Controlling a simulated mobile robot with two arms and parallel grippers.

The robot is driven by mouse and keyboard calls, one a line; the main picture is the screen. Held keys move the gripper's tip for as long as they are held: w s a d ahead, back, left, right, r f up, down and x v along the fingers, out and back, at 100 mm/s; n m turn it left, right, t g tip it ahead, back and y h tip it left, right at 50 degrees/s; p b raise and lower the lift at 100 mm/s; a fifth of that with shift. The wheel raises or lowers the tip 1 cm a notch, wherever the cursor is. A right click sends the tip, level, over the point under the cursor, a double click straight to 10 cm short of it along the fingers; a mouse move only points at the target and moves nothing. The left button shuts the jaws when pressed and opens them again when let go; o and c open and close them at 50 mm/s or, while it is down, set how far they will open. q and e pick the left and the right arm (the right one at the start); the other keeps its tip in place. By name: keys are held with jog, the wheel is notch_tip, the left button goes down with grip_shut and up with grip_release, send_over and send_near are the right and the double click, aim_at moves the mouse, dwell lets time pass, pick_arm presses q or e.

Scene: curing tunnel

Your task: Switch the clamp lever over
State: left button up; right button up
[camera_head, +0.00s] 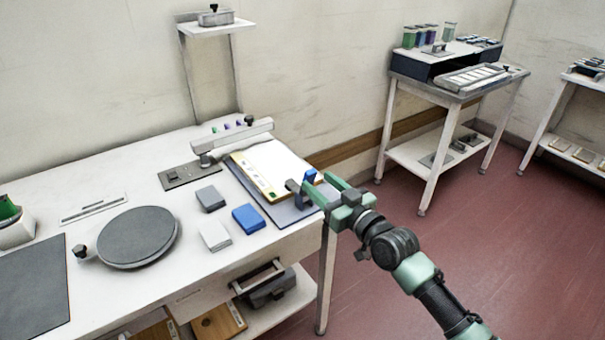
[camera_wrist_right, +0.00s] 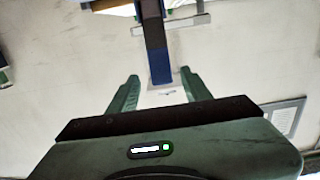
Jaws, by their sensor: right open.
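The clamp lever (camera_head: 310,175) has a blue end and a dark grey lower part. It stands up at the right edge of a grey board (camera_head: 285,213) holding a white sheet (camera_head: 275,160). My right gripper (camera_head: 312,187) is open at the lever, its fingers to either side of it in the head view. In the right wrist view, the lever (camera_wrist_right: 160,66) shows between and beyond the open fingertips (camera_wrist_right: 160,82); I cannot tell whether they touch it. The fingers hide part of the lever's foot. My left gripper is not in view.
Grey, white and blue blocks (camera_head: 249,218) and a round dark plate (camera_head: 138,237) lie on the table. A second table (camera_head: 452,85) stands at the back right. Red floor between is clear.

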jog(key=shift+w+a+r, duration=0.2)
jog(key=shift+a+r, duration=0.1)
jog(key=shift+r, duration=0.05)
jog(key=x, duration=0.7)
jog(key=shift+w+f, duration=0.1)
grip_shut()
dwell(1.0)
